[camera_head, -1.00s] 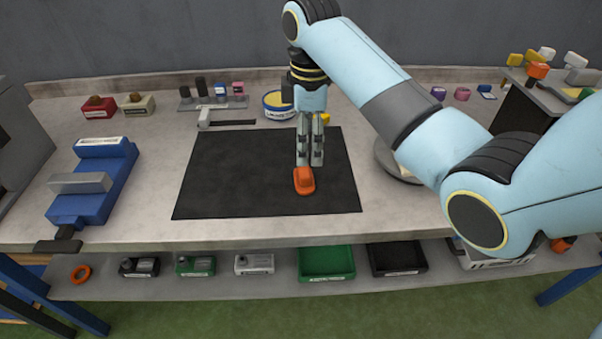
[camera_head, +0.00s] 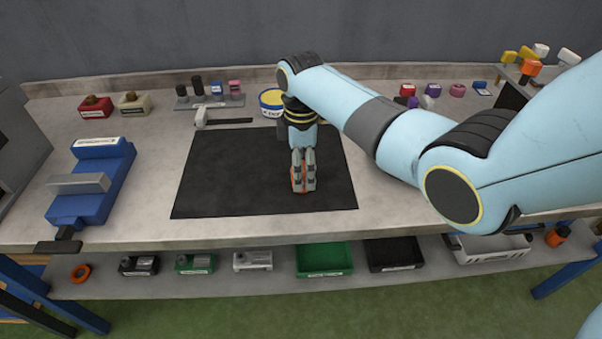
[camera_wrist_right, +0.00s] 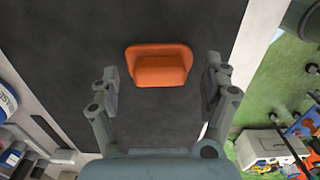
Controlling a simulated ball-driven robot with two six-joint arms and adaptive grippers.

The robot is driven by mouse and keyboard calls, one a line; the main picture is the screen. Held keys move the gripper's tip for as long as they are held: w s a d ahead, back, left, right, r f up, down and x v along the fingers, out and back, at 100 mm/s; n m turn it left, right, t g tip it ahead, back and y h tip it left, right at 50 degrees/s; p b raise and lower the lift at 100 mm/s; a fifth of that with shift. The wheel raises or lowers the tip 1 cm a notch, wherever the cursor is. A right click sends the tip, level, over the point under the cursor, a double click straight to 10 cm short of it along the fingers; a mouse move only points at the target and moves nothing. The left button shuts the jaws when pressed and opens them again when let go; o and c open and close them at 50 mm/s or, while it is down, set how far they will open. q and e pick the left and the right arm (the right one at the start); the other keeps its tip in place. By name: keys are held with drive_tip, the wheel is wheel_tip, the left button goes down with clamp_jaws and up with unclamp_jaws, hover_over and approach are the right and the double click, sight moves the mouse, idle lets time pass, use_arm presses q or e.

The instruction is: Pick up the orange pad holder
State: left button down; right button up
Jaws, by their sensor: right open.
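The orange pad holder (camera_wrist_right: 160,66) lies on the black mat (camera_head: 225,185), in the right wrist view just ahead of and between my open fingers. In the head view the pad holder (camera_head: 303,187) is mostly hidden behind my right gripper (camera_head: 303,182); only orange edges show. My right gripper, also seen in the right wrist view (camera_wrist_right: 162,85), points down over the pad holder with a finger on each side and a gap to each. I cannot tell how high the fingertips are above the mat. My left gripper is not in view.
A blue vise (camera_head: 92,182) stands left of the mat. A tub with a yellow top (camera_head: 271,102) and a small rack (camera_head: 210,100) stand behind it. Bins, including a green one (camera_head: 324,259), sit on the lower shelf. The mat's left part is clear.

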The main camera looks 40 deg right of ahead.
drive_tip(key=c, duration=1.3)
drive_tip(key=shift+o, duration=0.2)
drive_tip(key=shift+r, duration=0.55)
wheel_tip(320, 180, up, 3)
drive_tip(key=shift+w, duration=0.1)
drive_tip(key=s+d+r, duration=0.7)
drive_tip(key=s, duration=0.2)
drive_tip(key=shift+s+b, duration=0.2)
drive_tip(key=shift+b, duration=0.15)
drive_tip(key=o, duration=0.6)
drive_tip(key=c, duration=0.5)
